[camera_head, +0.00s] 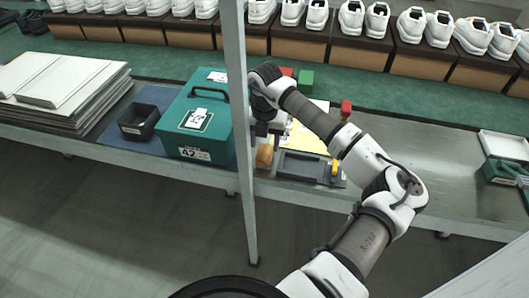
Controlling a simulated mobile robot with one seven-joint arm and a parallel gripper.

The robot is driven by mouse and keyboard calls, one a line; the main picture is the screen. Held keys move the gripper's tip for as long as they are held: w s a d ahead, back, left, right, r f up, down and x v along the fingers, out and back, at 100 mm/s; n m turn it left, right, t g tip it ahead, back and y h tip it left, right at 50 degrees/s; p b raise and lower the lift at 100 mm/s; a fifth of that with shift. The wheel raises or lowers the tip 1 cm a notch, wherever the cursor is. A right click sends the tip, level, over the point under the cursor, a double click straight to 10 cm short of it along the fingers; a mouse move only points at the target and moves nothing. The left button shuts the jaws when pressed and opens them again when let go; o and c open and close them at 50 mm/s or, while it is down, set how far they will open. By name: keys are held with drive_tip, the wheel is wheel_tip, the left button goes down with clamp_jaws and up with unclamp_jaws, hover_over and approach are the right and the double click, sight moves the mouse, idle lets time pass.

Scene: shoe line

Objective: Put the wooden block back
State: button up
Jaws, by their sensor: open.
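A tan wooden block (264,156) stands on the workbench just right of the metal post, beside a dark grey tray (298,170). My gripper (262,130) is above and slightly behind the block, pointing down. It is open, and I see nothing held in it. Its fingers are small and partly hidden by the wrist and the post, so I cannot tell the exact gap to the block.
A metal post (239,110) rises in front of the bench. A teal case (195,125) and black bin (139,121) stand left. A green block (306,80) and a red object (346,109) are behind.

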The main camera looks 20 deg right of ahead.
sight(264, 152)
wheel_tip(264, 152, up, 7)
drive_tip(key=b, duration=0.1)
drive_tip(key=shift+f, duration=0.1)
idle(0.5)
